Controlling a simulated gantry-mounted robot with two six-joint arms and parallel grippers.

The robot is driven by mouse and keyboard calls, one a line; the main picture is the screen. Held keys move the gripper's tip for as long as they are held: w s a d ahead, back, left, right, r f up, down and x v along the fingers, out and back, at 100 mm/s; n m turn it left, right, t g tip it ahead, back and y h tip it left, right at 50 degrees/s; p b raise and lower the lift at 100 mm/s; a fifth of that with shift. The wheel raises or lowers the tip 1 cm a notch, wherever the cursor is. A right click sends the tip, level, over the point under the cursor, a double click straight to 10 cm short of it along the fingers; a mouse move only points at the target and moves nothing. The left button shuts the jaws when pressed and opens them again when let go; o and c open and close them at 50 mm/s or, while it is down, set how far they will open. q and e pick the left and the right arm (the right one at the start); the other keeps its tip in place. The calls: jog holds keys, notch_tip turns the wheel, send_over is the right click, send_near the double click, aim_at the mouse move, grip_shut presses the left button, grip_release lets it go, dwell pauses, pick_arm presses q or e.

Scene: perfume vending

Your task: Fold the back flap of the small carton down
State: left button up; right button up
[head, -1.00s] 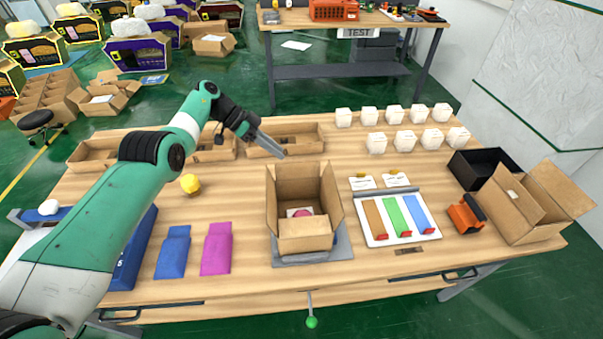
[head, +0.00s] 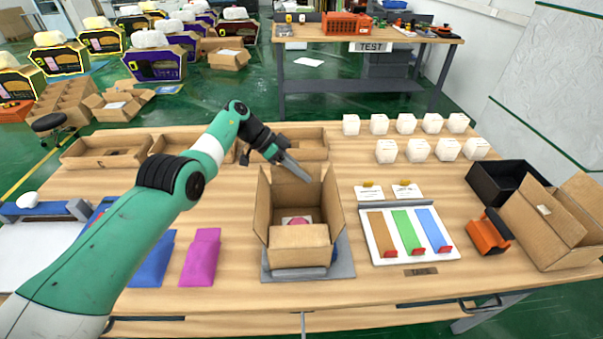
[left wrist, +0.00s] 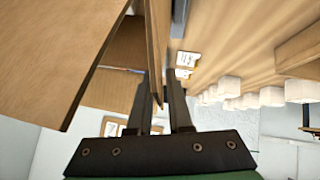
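The small open carton (head: 299,254) stands on a grey plate (head: 345,262) at the table's middle, with a round pink item (head: 297,221) inside. Its back flap (head: 283,186) stands up at the far side, partly covered by my left gripper. My left gripper (head: 300,174) reaches in from behind on the left, its tips at the flap's top edge. In the left wrist view, the fingers (left wrist: 162,92) are apart, with a thin cardboard flap (left wrist: 157,55) seen nearly edge-on between them. A gap shows beside the right finger. My right gripper is out of view.
A tray with brown, green and blue strips (head: 374,255) lies right of the carton. White boxes (head: 405,123) stand behind it. An orange tool (head: 487,236) and larger open carton (head: 548,220) are at right. Blue and magenta pouches (head: 200,258) lie at left.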

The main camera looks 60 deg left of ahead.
pick_arm(q)
grip_shut()
dwell(1.0)
jog(key=shift+p, duration=0.3)
jog(key=r+p, duration=0.1)
jog(key=p, duration=1)
jog(key=shift+d+r+m+y, duration=0.1)
jog(key=shift+r+m+y, duration=0.1)
jog(key=shift+m+y, duration=0.15)
jog(key=m+t+y+p, duration=0.1)
jog(key=p, duration=0.6)
jog(key=s+d+f+t+y+p, duration=0.1)
jog(key=y+p, duration=0.1)
jog(key=p, duration=0.6)
jog(key=shift+d+m, duration=0.2)
jog(key=shift+m, duration=0.15)
jog(key=shift+d+f+m+t+y+p, duration=0.1)
jog(key=shift+f+m+t+y+p, duration=0.25)
jog(key=shift+y+p, duration=0.3)
